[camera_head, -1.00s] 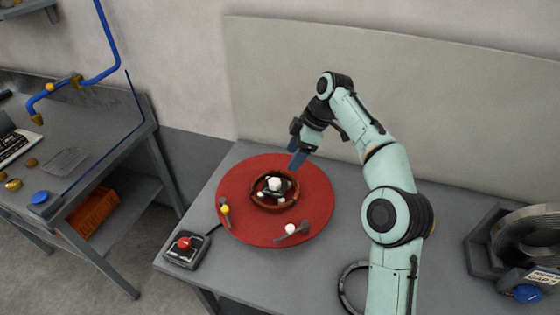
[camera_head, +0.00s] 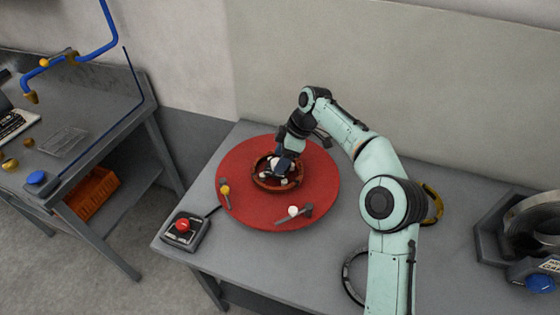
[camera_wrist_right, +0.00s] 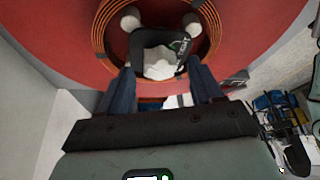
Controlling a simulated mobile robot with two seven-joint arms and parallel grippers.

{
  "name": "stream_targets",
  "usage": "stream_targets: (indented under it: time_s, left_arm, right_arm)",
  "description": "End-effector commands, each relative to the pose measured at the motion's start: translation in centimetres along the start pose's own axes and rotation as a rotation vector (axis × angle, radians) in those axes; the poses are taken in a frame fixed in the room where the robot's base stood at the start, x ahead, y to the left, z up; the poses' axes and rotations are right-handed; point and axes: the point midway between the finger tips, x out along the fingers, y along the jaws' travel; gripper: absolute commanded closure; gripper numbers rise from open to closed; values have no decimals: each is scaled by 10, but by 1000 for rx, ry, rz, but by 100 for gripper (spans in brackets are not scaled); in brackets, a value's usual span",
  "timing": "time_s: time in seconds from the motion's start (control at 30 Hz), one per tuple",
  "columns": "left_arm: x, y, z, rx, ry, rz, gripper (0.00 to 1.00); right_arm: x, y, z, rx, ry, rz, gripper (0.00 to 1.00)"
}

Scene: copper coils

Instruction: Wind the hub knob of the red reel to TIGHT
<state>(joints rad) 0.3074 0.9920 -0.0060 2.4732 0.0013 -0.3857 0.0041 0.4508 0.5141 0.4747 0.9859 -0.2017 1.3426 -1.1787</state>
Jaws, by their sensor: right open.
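The red reel (camera_head: 237,182) lies flat on the grey table as a wide red disc, with a copper coil ring (camera_head: 262,182) around its centre. The hub knob, pale and faceted, is at the centre and partly hidden by my right gripper in the head view; it shows in the right wrist view (camera_wrist_right: 160,65). My right gripper (camera_head: 285,165) is over the hub from the far side, its blue fingers open. In the right wrist view the fingers (camera_wrist_right: 160,85) reach to either side of the knob's near part. I cannot tell whether they touch it. The left gripper is not in view.
A control box with a red button (camera_head: 183,225) sits at the table's front left corner. Two small levers, one with a yellow knob (camera_head: 225,189) and one with a white knob (camera_head: 293,211), lie on the disc. A black ring (camera_head: 352,280) and a dark coil holder (camera_head: 490,235) are to the right.

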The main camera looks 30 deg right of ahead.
Motion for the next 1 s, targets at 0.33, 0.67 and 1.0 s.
stream_targets:
  time_s: [0.33,0.67,1.0]
  left_arm:
    - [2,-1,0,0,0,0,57]
    - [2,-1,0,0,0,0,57]
    - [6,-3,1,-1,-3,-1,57]
  right_arm:
    - [10,0,0,-1,0,0,35]
    - [9,0,0,0,0,0,91]
    - [10,-1,0,58,-1,24,91]
